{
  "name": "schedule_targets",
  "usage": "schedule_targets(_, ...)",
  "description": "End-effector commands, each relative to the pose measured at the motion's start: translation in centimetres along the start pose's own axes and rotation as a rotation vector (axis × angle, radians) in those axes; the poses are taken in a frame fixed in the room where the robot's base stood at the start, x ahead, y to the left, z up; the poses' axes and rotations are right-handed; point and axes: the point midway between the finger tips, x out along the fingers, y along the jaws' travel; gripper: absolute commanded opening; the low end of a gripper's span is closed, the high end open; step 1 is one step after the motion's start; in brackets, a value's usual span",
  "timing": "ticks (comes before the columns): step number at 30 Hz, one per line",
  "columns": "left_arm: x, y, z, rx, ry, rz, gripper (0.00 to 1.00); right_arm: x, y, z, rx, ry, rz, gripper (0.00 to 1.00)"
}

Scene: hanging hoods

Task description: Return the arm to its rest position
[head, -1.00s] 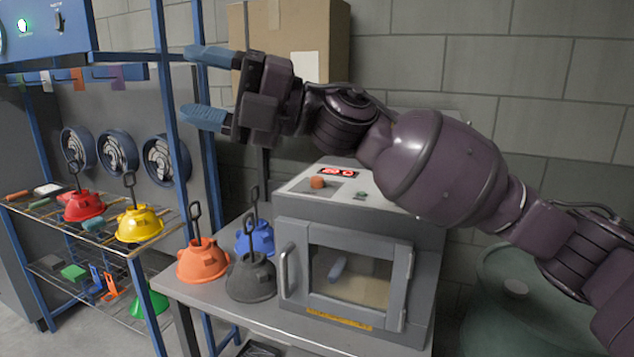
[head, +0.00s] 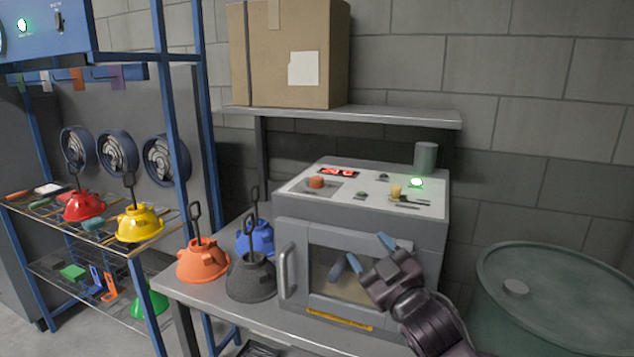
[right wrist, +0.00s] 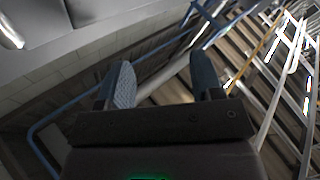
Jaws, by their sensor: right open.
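My right arm comes in from the bottom right in the head view. Its gripper (head: 362,256) is open and empty, in front of the door of the grey oven-like machine (head: 262,190). I cannot tell how far it is from the door. In the right wrist view the two blue fingers (right wrist: 160,84) stand apart with nothing between them. My left gripper is not in view.
Orange (head: 202,262), black (head: 250,278) and blue (head: 262,238) hoods stand on the bench left of the machine. Red (head: 84,206) and yellow (head: 140,224) hoods are on the left rack. A cardboard box (head: 275,60) sits on a shelf. A green drum (head: 560,290) stands at right.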

Motion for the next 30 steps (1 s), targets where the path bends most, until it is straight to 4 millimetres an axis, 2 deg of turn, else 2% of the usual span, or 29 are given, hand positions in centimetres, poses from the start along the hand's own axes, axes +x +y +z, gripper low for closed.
schedule_targets(1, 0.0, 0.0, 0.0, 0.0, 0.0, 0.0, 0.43, -1.7, -0.2, 2.4, 0.039, -0.061, 0.011, 0.6)
schedule_targets(6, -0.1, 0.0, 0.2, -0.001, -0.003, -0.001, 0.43, -7.4, -1.1, 8.8, 0.161, -0.232, 0.05, 0.6)
schedule_targets(11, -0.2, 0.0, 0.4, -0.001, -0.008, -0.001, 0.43, -13.6, -2.1, 13.9, 0.258, -0.373, 0.095, 0.6)
schedule_targets(15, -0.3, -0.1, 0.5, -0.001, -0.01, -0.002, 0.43, -19.6, -3.3, 17.6, 0.322, -0.492, 0.137, 0.6)
schedule_targets(17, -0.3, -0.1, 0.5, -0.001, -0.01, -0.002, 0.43, -22.3, -3.8, 19.0, 0.344, -0.545, 0.156, 0.6)
schedule_targets(21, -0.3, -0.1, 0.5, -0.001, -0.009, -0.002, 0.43, -29.1, -5.5, 21.8, 0.388, -0.672, 0.194, 0.6)
schedule_targets(24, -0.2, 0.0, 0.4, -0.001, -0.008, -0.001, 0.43, -33.8, -7.0, 23.2, 0.415, -0.76, 0.212, 0.6)
schedule_targets(27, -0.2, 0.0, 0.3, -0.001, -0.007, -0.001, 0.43, -37.5, -8.5, 23.9, 0.438, -0.829, 0.219, 0.6)
schedule_targets(30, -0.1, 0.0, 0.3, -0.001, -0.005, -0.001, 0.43, -40.1, -9.6, 24.2, 0.452, -0.878, 0.221, 0.6)
